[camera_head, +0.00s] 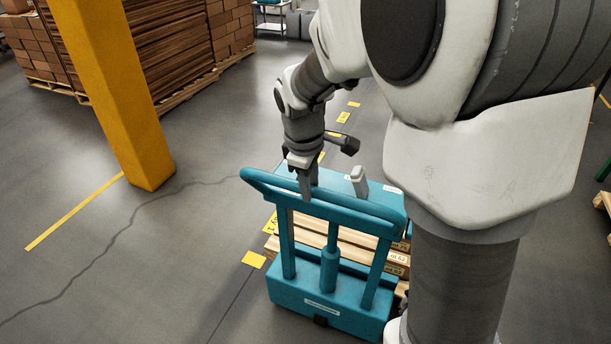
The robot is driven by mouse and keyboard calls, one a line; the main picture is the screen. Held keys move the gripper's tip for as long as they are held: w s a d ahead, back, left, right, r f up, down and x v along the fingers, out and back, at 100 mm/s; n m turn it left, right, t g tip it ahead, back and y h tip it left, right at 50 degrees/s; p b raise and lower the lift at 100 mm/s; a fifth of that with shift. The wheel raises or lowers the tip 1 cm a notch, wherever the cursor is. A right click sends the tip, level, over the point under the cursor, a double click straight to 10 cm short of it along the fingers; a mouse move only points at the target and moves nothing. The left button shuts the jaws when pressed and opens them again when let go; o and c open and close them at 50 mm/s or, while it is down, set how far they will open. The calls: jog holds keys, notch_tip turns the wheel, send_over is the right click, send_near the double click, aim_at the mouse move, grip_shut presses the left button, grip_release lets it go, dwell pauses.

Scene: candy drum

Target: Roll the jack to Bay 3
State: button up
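The teal jack (330,278) stands upright on the grey floor at the lower middle of the head view, with a looped handle (350,213) on top. A wooden pallet load (345,243) with small labels shows behind its posts. My gripper (306,186) points down at the left part of the handle, with a grey finger overlapping the bar. The other finger is not clearly seen, so I cannot tell whether it is closed around the bar. I see no readable Bay 3 sign. My arm hides the area right of the jack.
A yellow pillar (120,100) stands left of the jack. Stacked boxes (235,30) on pallets are at the back left, and a cart (271,15) is at the back. Yellow dashes (254,259) mark the floor. Open floor lies left of the jack.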

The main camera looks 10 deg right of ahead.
grip_shut()
dwell(1.1)
